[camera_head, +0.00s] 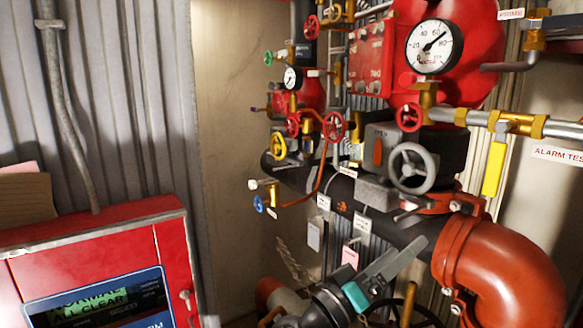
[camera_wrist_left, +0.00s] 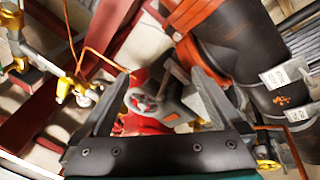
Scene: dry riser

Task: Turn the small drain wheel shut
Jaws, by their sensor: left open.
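A small blue wheel (camera_head: 258,203) sits on a brass valve (camera_head: 270,188) at the end of a copper pipe, left of the main pipework. No readable label marks it as the drain wheel, so I cannot tell for sure. My left gripper (camera_head: 411,246) is low in the head view, right of and below the blue wheel, apart from it. In the left wrist view its two fingers (camera_wrist_left: 155,95) stand wide apart with nothing held. A grey wheel (camera_wrist_left: 142,101) shows beyond them, in the gap. My right gripper is not in view.
A larger grey handwheel (camera_head: 413,168) and a red pipe elbow (camera_head: 500,265) stand at the right. Several small red wheels and a yellow wheel (camera_head: 278,146) crowd the upper pipework. A red alarm panel (camera_head: 100,240) fills the lower left. The beige wall left of the valves is clear.

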